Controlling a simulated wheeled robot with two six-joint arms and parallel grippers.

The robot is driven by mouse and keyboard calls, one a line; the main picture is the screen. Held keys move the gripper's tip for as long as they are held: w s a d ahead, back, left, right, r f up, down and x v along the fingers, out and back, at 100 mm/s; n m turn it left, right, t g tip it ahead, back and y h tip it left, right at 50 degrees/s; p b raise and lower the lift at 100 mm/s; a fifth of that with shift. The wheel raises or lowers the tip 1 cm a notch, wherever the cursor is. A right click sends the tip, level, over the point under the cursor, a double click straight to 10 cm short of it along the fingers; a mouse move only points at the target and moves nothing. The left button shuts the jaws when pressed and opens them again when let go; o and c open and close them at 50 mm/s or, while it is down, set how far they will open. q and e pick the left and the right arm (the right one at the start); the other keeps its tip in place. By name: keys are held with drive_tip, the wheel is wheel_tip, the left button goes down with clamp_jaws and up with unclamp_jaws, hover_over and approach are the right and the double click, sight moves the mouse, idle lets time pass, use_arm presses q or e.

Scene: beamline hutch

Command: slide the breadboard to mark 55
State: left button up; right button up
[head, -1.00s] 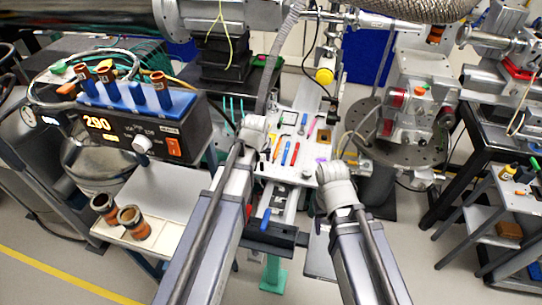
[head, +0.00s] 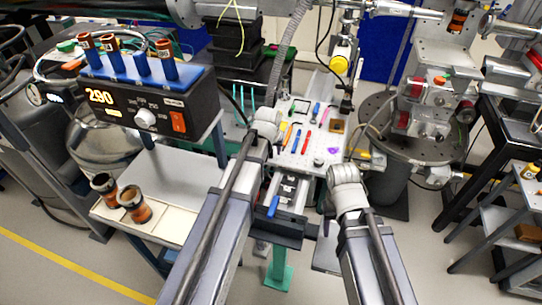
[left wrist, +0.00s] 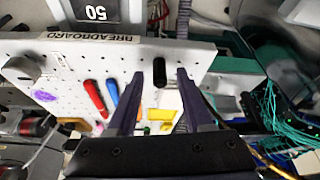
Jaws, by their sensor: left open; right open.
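The breadboard (head: 313,148) is a white perforated plate on a rail in the middle of the head view, with small tools lying on it. The left wrist view shows its "BREADBOARD" edge label (left wrist: 92,37) and, beyond that edge, a plate (left wrist: 95,13) reading 50.
A controller box (head: 150,108) reading 290 stands left, above a bench with two copper-coloured cylinders (head: 134,204). A round perforated table (head: 385,120) with instruments stands close on the right. A blue-handled piece (head: 273,207) lies at the rail's near end.

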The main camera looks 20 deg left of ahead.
use_arm(q)
drive_tip(key=shift+f, duration=0.15)
drive_tip(key=shift+c, duration=0.4)
clamp_jaws()
idle(1.0)
